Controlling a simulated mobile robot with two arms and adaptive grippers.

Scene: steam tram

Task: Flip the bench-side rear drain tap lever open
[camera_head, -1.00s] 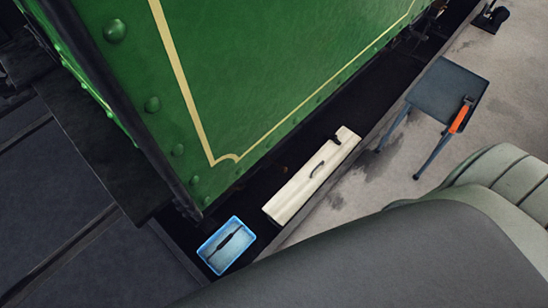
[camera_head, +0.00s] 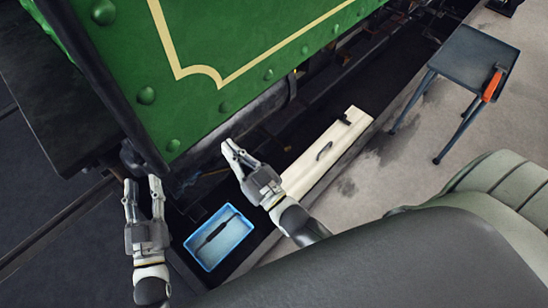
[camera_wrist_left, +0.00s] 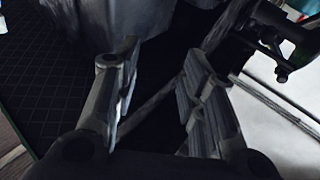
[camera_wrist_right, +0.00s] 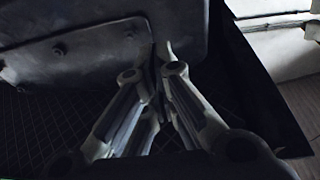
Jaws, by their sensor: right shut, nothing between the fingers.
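I cannot make out the drain tap lever in any view. The green tram body (camera_head: 240,50) fills the top of the head view, with dark underframe parts below its edge. My left gripper (camera_head: 143,184) is open and empty beside the tram's near corner; its spread fingers also show in the left wrist view (camera_wrist_left: 162,48). My right gripper (camera_head: 228,150) is shut and empty, its tips close to the tram's lower edge. In the right wrist view its fingers (camera_wrist_right: 158,58) meet close to a dark riveted plate (camera_wrist_right: 75,55).
A blue tray (camera_head: 196,246) with a dark item in it lies below and between my grippers. A long cream box (camera_head: 345,140) with a handle lies to the right. A small grey table (camera_head: 470,58) with an orange-handled tool (camera_head: 491,86) stands farther right. A green padded seat (camera_head: 500,180) is at the right.

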